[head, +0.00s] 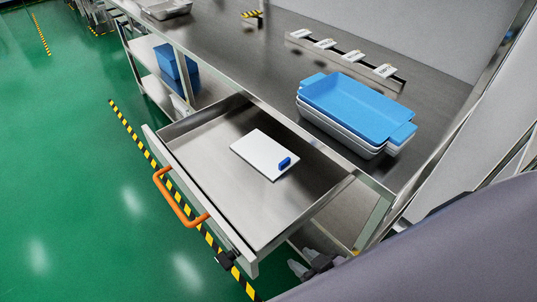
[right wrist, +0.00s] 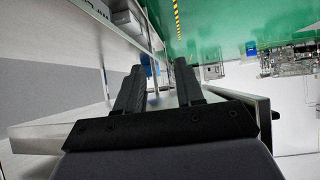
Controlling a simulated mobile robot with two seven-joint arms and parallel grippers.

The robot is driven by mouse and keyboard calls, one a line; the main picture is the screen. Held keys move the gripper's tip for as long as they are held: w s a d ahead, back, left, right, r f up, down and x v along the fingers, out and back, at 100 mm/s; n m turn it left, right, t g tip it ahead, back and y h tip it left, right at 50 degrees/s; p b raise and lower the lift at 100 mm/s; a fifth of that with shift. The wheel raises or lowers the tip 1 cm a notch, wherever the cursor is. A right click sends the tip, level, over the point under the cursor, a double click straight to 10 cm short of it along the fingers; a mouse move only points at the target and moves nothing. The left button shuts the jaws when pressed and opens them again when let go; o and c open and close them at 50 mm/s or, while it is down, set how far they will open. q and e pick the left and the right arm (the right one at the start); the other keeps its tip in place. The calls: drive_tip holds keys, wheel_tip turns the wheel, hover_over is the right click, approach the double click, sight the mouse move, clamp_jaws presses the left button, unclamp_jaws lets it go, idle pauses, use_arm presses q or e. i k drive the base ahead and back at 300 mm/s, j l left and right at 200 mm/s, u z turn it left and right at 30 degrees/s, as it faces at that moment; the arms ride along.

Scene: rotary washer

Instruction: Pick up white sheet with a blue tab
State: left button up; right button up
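The white sheet (head: 264,153) lies flat inside the open metal drawer (head: 210,185). Its blue tab (head: 284,163) is at the sheet's lower right corner. My right gripper (head: 303,262) is outside the drawer, near its right front corner and away from the sheet. In the right wrist view the right gripper (right wrist: 158,74) shows two dark fingers standing apart with nothing between them. The sheet cannot be made out in that view. My left gripper is not in view.
The drawer has an orange handle (head: 178,199) on its front. Stacked trays with a blue one (head: 355,105) on top stand on the metal worktop (head: 250,60). A rail with several white labelled pieces (head: 347,57) is behind. A blue bin (head: 176,64) sits on the shelf below.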

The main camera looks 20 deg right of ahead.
sight(267, 156)
drive_tip(key=k+l+z, duration=0.1)
drive_tip(key=l+z, duration=0.25)
drive_tip(key=k+l+z, duration=0.1)
drive_tip(key=l+z, duration=0.6)
drive_tip(key=l, duration=0.15)
drive_tip(key=i+z, duration=0.1)
drive_tip(key=k, duration=0.1)
